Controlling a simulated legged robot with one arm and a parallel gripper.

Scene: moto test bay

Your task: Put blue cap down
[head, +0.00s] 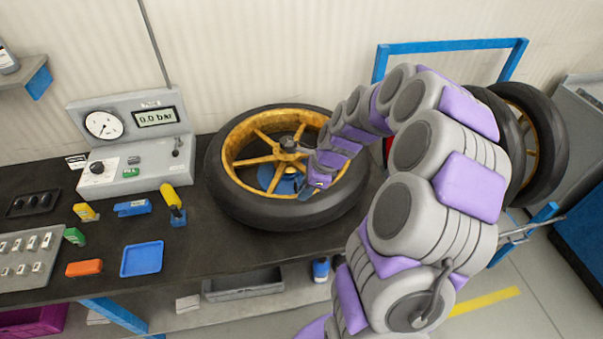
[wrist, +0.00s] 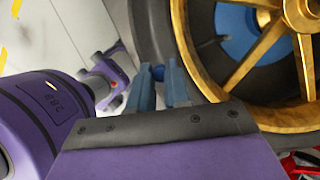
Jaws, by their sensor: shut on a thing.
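My gripper (head: 308,193) reaches over the near right part of a wheel with gold spokes (head: 262,137) and a black tyre lying flat on the bench. In the wrist view, my gripper (wrist: 160,68) has its two grey-blue fingers closed on a small blue cap (wrist: 158,73), seen between the fingertips. The cap is held beside the tyre and gold rim in that view. In the head view the cap is too small to tell apart from the fingers. A blue tray (head: 142,258) lies on the bench at the front left.
A pressure tester (head: 135,140) reading 0.0 bar stands behind the bench's left side. A yellow-handled tool (head: 172,200), an orange block (head: 84,268) and a grey tray of small parts (head: 25,258) lie nearby. More wheels (head: 535,140) stand in a blue rack at right.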

